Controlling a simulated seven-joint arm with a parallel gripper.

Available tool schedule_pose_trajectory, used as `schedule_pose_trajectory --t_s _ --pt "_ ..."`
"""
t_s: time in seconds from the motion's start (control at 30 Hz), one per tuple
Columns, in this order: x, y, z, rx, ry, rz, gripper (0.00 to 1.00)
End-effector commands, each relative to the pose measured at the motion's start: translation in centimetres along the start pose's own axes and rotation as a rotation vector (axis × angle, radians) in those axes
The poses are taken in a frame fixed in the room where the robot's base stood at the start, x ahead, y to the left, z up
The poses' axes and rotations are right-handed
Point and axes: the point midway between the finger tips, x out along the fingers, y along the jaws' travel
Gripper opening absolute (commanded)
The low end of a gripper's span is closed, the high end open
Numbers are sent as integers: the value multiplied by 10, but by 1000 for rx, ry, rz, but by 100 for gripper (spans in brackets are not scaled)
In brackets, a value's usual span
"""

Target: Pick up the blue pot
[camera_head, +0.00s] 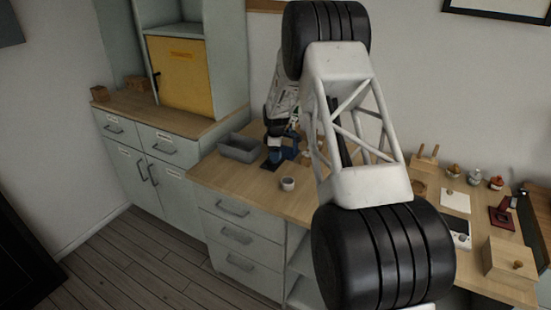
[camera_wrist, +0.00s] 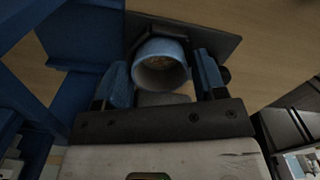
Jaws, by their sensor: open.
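The blue pot (camera_wrist: 160,44) stands on a dark flat mat (camera_wrist: 222,42) in the wrist view, its pale round mouth facing the camera. My gripper (camera_wrist: 161,68) is open, with one blue-padded finger on each side of the pot. The pot lies between the fingers; narrow gaps seem to show, but contact is hard to tell. In the head view my gripper (camera_head: 276,140) is low over the wooden counter, beside a blue structure (camera_head: 290,153). My arm hides part of that area.
A grey open bin (camera_head: 240,148) stands left of my gripper, and a small white cup (camera_head: 288,184) stands in front. A blue frame (camera_wrist: 75,40) is close on the left in the wrist view. A wooden box (camera_head: 508,260) is far right.

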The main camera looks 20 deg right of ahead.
Motion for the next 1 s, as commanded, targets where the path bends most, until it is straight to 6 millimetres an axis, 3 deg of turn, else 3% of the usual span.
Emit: schedule_pose_trajectory --t_s 0.43,0.47,0.7,1.0 --pt "0 0 0 0 0 0 64" --pt "0 0 0 0 0 0 63" --pt "0 0 0 0 0 0 26" --pt "-2 0 0 0 0 0 26"
